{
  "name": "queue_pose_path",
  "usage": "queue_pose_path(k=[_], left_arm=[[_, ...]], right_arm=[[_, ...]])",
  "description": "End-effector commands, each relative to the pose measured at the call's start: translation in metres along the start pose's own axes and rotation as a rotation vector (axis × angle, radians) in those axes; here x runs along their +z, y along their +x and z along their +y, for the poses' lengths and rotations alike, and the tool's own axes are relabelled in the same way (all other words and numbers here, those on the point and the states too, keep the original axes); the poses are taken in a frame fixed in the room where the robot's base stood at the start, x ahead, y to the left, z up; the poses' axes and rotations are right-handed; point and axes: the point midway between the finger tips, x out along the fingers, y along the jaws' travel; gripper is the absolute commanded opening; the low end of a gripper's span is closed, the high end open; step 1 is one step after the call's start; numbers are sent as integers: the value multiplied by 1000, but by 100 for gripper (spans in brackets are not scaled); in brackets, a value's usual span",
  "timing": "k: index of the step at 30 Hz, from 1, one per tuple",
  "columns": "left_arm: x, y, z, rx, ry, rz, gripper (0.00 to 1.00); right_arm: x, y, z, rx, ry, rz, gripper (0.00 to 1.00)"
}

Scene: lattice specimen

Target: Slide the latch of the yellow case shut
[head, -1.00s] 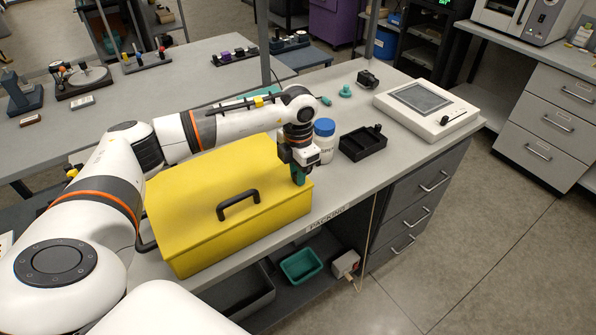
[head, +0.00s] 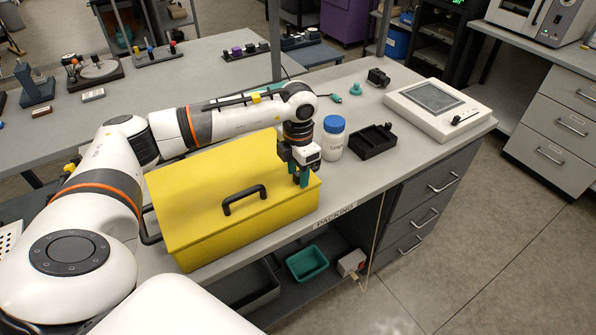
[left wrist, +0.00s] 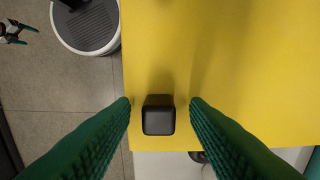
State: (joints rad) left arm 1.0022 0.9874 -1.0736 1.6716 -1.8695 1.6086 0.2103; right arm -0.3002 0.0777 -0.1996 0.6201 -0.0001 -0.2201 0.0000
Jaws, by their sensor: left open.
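In the left wrist view a black square knob (left wrist: 158,116), which looks like the latch, sits at the edge of the yellow case (left wrist: 230,60). It lies between the fingertips of my left gripper (left wrist: 160,108), with a gap on each side. The gripper hides the knob in the head view.
A white bottle with a blue cap (head: 333,138) stands close right of my left gripper. A black tray (head: 372,142) and a white device with a screen (head: 437,105) stand farther right. A teal bin (head: 307,263) is on the shelf below.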

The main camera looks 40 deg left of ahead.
Motion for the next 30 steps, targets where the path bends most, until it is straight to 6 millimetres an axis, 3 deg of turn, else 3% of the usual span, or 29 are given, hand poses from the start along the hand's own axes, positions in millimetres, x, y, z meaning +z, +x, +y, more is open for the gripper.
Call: queue_pose_path(k=[18, 30], left_arm=[[0, -107, -1, -1, -1, 3, 42], [1, -117, 0, -1, -1, 0, 42]], right_arm=[[-2, 24, 0, -1, -1, 0, 85], [-3, 25, -2, -3, -2, 1, 85]])
